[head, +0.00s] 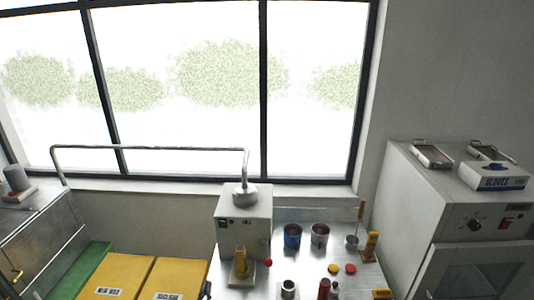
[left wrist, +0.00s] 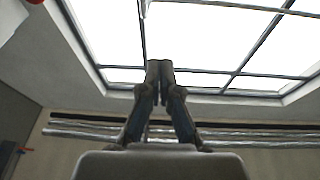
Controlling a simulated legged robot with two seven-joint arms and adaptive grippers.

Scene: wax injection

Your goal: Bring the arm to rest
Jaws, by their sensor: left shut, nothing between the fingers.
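My left gripper (left wrist: 160,72) shows in the left wrist view with its two dark fingers together and nothing between them. The fingers point away from the camera toward the bright window and touch no object there. In the head view I cannot clearly make out the left gripper; only a small dark piece shows at the bottom edge beside the yellow boxes. My right gripper is in neither view.
Yellow boxes (head: 118,277) lie at lower left. A large grey cabinet (head: 410,195) stands right, with a glove box (head: 494,178) on top.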

